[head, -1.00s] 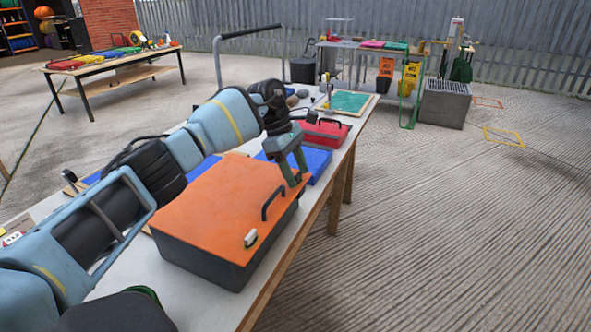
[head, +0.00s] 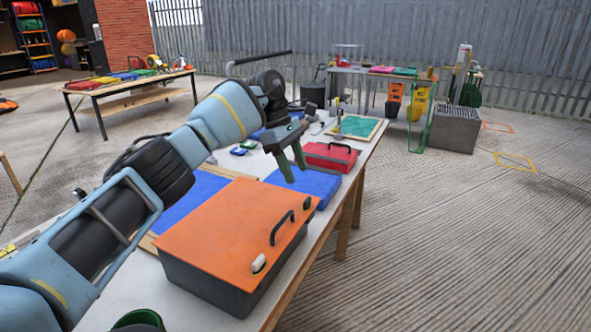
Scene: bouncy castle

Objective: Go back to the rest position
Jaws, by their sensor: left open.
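My left gripper (head: 294,164) is at the end of my left arm, which reaches in from the left in the head view. It is open, points down and holds nothing. It hangs above the blue case, just beyond the far edge of the orange-lidded box (head: 225,225). That box has a dark body, a black handle and a white latch, and its lid is shut. My right gripper is not in view.
The long white table (head: 120,297) carries a blue case (head: 318,188), a red case (head: 330,156) and a green framed board (head: 357,127). A second table (head: 130,83) stands at the back left. The concrete floor (head: 460,240) at right is clear.

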